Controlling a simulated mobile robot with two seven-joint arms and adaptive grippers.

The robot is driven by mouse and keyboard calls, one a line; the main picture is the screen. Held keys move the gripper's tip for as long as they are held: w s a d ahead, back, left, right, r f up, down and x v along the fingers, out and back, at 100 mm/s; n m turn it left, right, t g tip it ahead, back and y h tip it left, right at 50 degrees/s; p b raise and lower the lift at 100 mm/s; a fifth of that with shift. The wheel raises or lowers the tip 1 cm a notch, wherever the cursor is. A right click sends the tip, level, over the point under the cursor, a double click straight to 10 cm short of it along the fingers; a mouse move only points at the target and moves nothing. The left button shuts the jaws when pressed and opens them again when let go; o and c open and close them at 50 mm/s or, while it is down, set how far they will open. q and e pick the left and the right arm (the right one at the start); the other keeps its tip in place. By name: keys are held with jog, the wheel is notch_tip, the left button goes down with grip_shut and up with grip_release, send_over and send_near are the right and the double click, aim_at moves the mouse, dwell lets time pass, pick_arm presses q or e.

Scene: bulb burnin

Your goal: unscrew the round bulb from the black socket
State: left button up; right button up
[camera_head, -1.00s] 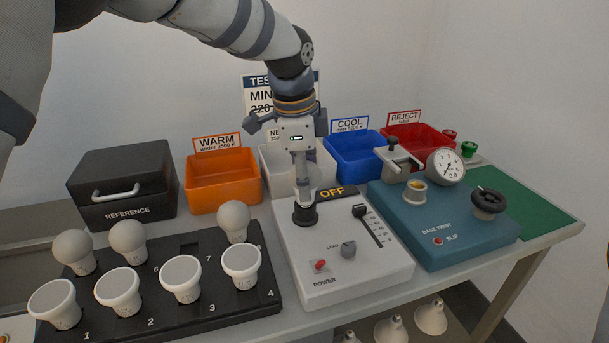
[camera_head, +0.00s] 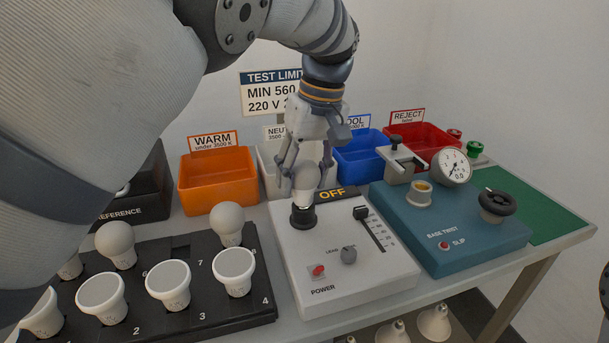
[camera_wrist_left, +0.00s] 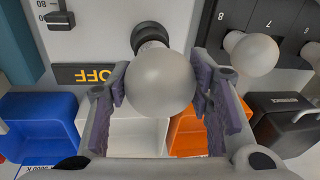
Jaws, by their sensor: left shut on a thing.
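The round white bulb (camera_head: 305,178) stands upright in the black socket (camera_head: 303,216) on the white test box. In the left wrist view, the bulb (camera_wrist_left: 160,82) fills the space between the finger pads, with the socket (camera_wrist_left: 150,35) just beyond its base. My left gripper (camera_head: 306,166) comes down from above and is shut on the bulb, one finger on each side. The bulb's base is at the socket's mouth; how far it is threaded in cannot be told.
The white test box (camera_head: 330,270) has a slider, knob and red power switch, and its display reads OFF. A black rack (camera_head: 215,318) of bulbs stands left, a teal twist gauge box (camera_head: 465,240) right. Orange (camera_head: 218,188), white, blue (camera_head: 358,160) and red bins line the back.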

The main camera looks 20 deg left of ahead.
pick_arm(q)
jog(key=o, duration=1)
jog(key=shift+f, duration=0.1)
